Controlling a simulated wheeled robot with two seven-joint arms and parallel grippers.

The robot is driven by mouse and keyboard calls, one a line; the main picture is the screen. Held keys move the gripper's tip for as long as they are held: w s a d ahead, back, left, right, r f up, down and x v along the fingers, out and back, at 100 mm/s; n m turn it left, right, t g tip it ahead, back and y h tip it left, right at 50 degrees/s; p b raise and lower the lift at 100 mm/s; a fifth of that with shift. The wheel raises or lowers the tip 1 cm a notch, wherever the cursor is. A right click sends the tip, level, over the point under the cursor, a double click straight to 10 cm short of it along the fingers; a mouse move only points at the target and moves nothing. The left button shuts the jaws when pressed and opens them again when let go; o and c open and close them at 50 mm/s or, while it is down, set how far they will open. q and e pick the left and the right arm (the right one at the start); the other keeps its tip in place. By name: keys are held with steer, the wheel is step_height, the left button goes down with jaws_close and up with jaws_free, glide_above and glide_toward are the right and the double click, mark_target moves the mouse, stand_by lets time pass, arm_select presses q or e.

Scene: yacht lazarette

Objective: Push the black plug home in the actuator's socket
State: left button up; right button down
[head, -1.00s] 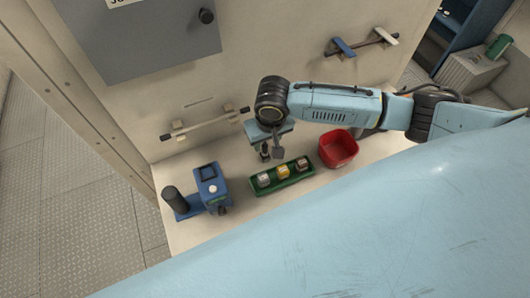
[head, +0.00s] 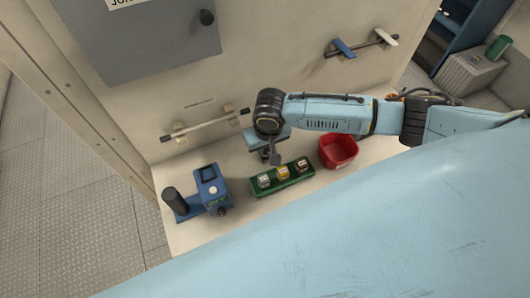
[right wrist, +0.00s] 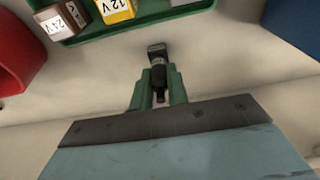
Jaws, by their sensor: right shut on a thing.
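My right gripper (right wrist: 158,88) has its green fingers shut on the black plug (right wrist: 157,58), which sticks out beyond the fingertips. In the head view my right gripper (head: 266,153) is just behind the green tray, near the wall; the plug there is mostly hidden by the wrist. The blue actuator (head: 211,182), with a black cylinder (head: 175,201) at its left, stands left of the gripper, clearly apart from it. A dark round fitting (head: 223,211) is on its front side; I cannot tell whether it is the socket. My left gripper is not in view.
A green tray (head: 256,191) holds brown, yellow and grey blocks, some labelled 12V and 24V. A red bin (head: 339,151) stands right of it. A rail (head: 205,126) runs along the wall behind. Bare bench lies between tray and actuator.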

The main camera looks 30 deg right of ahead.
step_height(320, 180, up, 9)
steer(key=shift+r, duration=0.1)
steer(key=shift+w+r+b, duration=0.1)
steer(key=shift+r+b, duration=0.05)
steer(key=shift+b, duration=0.25)
steer(key=shift+w+d+f+n+b, duration=0.1)
steer(key=shift+w+f+n+b, duration=0.3)
steer(key=shift+b, duration=6.45)
